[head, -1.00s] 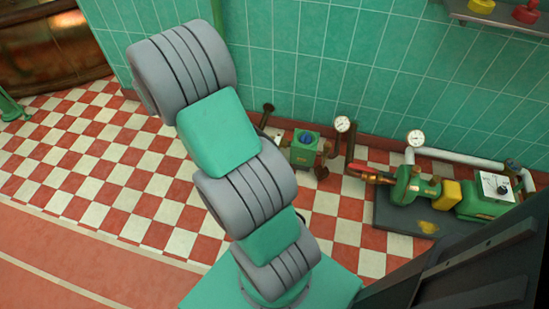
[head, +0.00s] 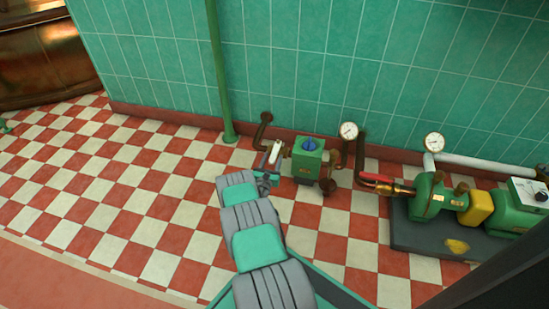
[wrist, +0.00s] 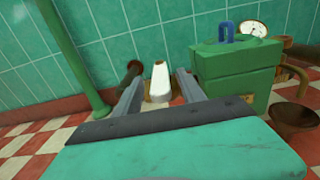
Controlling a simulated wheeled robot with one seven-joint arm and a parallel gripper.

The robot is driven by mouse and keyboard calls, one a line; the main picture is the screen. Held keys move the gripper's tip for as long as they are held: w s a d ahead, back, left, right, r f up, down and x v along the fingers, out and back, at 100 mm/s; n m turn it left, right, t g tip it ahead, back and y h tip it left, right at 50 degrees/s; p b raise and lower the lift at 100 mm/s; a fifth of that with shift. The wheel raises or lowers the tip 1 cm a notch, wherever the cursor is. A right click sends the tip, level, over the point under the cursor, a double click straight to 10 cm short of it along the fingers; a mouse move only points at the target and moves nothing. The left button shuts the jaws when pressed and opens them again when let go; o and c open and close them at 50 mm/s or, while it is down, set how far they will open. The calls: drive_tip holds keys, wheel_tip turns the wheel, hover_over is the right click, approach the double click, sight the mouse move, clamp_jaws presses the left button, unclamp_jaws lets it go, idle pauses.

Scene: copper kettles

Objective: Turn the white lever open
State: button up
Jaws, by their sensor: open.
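The white lever (wrist: 158,84) stands up between the two fingers of my gripper (wrist: 160,77) in the wrist view. The fingers are apart, one on each side of it, with a gap showing on both sides. How deep the lever sits between the fingertips is hard to tell. My gripper (head: 266,172) is there too, low by the lever and partly hidden by my arm.
A green vertical pipe (head: 221,80) stands left of the lever along the tiled wall. A brown pipe end (head: 265,117) is close behind. A gauge (head: 349,130) and a green pump (head: 428,196) are at the right. The checkered floor at the left is clear.

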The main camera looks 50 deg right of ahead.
sight(275, 153)
drive_tip(key=b+x, duration=0.1)
drive_tip(key=x, duration=0.2)
drive_tip(key=shift+w+d, duration=0.15)
drive_tip(key=shift+d, duration=0.15)
clamp_jaws()
idle(1.2)
